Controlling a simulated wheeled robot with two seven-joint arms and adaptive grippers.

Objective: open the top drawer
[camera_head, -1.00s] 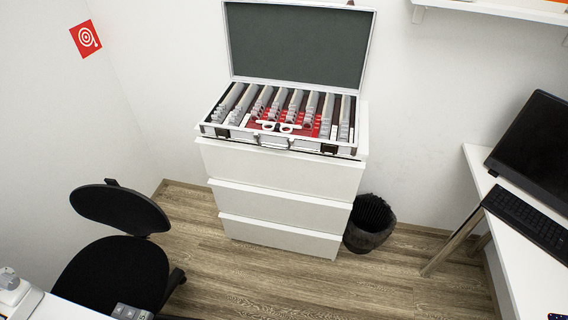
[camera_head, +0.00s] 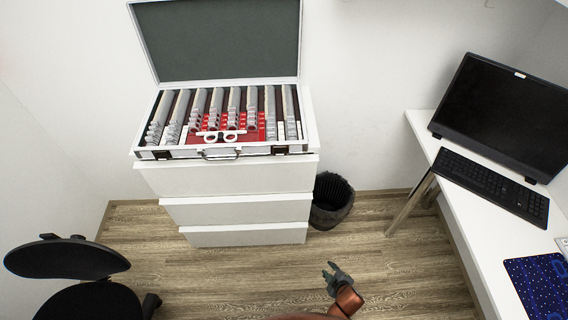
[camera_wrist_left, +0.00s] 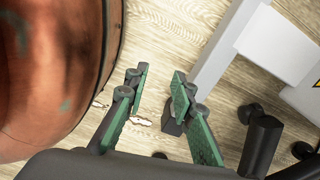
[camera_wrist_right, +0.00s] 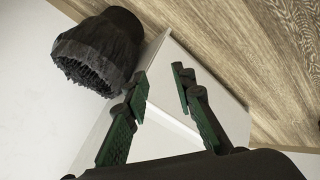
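The white chest of drawers (camera_head: 238,208) stands against the back wall with three drawer fronts. Its top drawer (camera_head: 228,178) looks shut, below the open lens case. The chest also shows in the right wrist view (camera_wrist_right: 178,85), beyond the fingers. My right gripper (camera_head: 331,269) is above the floor, in front of and to the right of the chest, apart from it. In the right wrist view its fingers (camera_wrist_right: 158,92) are spread and empty. My left gripper is outside the head view. In the left wrist view its fingers (camera_wrist_left: 155,85) are apart with nothing between them, above the floor.
An open case of trial lenses (camera_head: 225,120) rests on the chest. A black waste bin (camera_head: 331,200) stands right of the chest. A black chair (camera_head: 68,262) is at lower left. A white desk (camera_head: 470,215) with a monitor (camera_head: 505,113) is at right. Floor before the chest is clear.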

